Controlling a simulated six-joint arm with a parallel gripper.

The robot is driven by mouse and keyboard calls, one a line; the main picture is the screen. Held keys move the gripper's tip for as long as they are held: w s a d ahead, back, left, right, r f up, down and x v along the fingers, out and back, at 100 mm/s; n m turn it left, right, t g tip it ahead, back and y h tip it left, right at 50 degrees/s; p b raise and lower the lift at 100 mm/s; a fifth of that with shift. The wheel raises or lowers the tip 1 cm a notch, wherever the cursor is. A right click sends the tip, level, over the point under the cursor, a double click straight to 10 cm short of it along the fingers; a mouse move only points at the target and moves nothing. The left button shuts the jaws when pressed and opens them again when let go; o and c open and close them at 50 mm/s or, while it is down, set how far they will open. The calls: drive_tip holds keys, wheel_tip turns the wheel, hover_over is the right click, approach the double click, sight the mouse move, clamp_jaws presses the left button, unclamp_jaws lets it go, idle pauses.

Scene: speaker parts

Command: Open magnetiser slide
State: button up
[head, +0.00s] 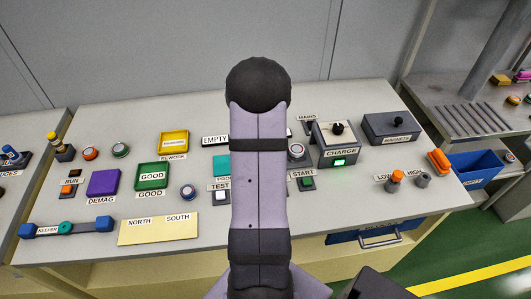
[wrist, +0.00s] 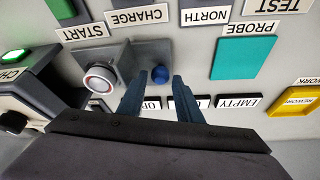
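A grey fixture (wrist: 122,62) with a round white, red-ringed part (wrist: 99,78) shows in the wrist view. A small blue knob (wrist: 160,74) sits at its side; no label I can read names it as the magnetiser slide. My gripper (wrist: 159,82) is open, with one dark finger on each side of the knob. I cannot tell whether the fingers touch it. In the head view, the round part (head: 297,150) shows just right of my arm. My arm hides the knob and my gripper there.
A charge box (head: 338,143) with a lit green display stands right of the fixture. A teal pad (wrist: 243,57) and yellow rework tray (wrist: 297,101) lie to the other side. A magnets box (head: 390,128) is at the back right. Open bench (head: 330,215) lies in front.

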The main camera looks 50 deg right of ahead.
drive_tip(key=shift+b+v, duration=0.4)
drive_tip(key=shift+v, duration=2.2)
